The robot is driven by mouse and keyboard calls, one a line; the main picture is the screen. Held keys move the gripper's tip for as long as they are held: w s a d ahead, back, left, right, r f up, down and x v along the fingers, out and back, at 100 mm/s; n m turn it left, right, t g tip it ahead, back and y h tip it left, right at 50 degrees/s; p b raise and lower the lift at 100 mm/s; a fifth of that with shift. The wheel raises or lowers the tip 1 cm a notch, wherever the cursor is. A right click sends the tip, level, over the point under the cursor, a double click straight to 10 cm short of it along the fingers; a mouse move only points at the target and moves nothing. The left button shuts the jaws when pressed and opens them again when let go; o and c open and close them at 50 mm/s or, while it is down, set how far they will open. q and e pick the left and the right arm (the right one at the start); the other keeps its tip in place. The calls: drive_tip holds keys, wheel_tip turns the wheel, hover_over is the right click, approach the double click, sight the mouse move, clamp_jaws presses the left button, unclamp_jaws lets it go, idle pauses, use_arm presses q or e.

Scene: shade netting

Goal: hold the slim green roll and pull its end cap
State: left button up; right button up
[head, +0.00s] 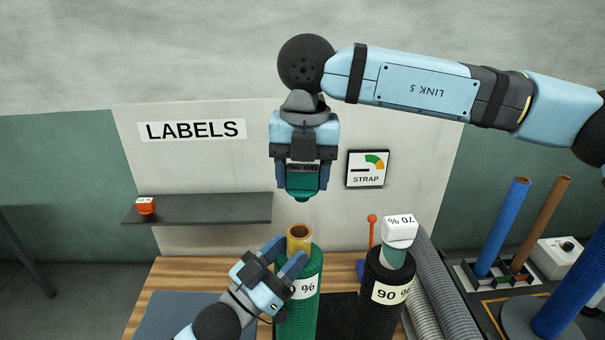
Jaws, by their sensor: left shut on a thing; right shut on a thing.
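The slim green roll (299,318) stands upright on the bench in the head view, with its brown core (300,231) open at the top. A label ending in "0 %" is partly hidden by my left gripper (285,260), which is shut on the roll near its top. My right gripper (302,182) is above the roll, pointing down and shut on a green end cap (302,188). The cap carries an upside-down label reading "90 %". A clear gap separates the cap from the core.
A black roll (378,318) labelled "90 %" stands close on the right, with a green piece and a white "70 %" block (400,230) on top. Grey ribbed rolls (432,285) lie beyond it. A wall shelf (205,208) holds a small orange item (146,206).

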use_arm(q)
drive_tip(key=shift+s+a+f, duration=0.15)
drive_tip(key=shift+s+a, duration=0.6)
drive_tip(key=shift+a, duration=0.15)
drive_tip(key=o, duration=1.3)
drive_tip(key=shift+c, duration=0.2)
